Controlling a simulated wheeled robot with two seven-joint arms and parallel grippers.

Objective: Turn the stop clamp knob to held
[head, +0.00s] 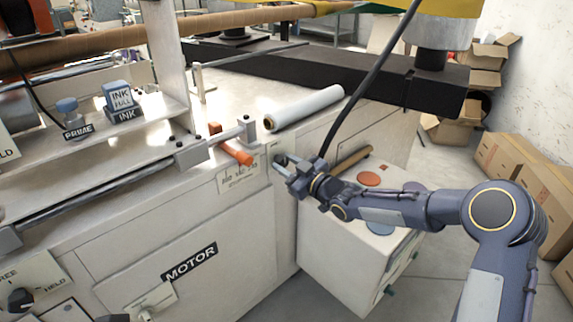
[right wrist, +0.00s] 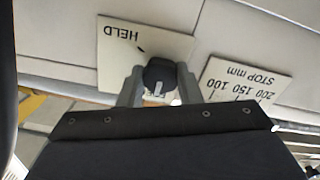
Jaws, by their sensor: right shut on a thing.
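The stop clamp knob (right wrist: 157,71) is dark with a white line, on a pale plate (right wrist: 118,45) lettered HELD. The plate appears upside down in the right wrist view. The white line lies in the lower part of the knob, on the side away from the word HELD. The lettering at that lower side is mostly hidden. My right gripper (head: 281,161) is at the front face of the machine, its fingers shut on the knob from both sides. My left gripper does not show clearly in any view.
A STOP mm scale plate (right wrist: 243,88) sits beside the knob plate. An orange handle (head: 236,150) and a white roll (head: 303,107) are close above the gripper. A white cabinet (head: 340,262) stands below my right arm. Another FREE/HELD knob (head: 20,299) is at far left.

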